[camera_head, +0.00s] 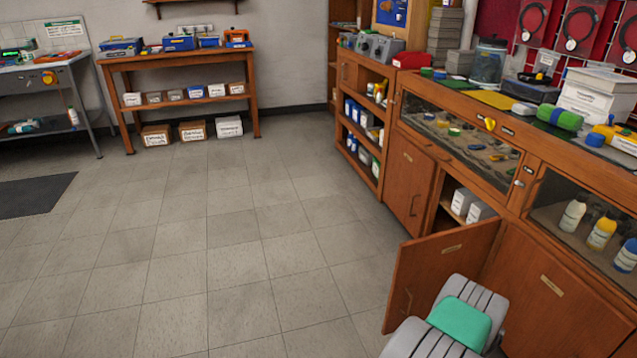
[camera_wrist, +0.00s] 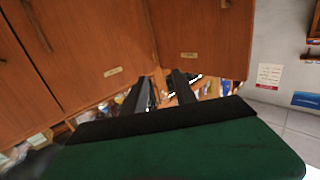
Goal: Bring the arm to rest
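In the wrist view, my gripper (camera_wrist: 163,92) shows as two dark fingers rising past a black bar and a dark green body. The fingers are apart, with nothing held between them. They are in front of brown wooden cabinet doors, and the picture is tilted. In the head view, a grey ridged part of my arm with a teal cover (camera_head: 462,318) shows at the bottom right, in front of an open cabinet door. My gripper is hidden in that view.
The open cabinet door (camera_head: 436,262) swings out from the counter on the right, close to my arm. White boxes (camera_head: 471,207) stand inside. Bottles and tools sit along the counter. A wooden workbench (camera_head: 180,54) stands at the back.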

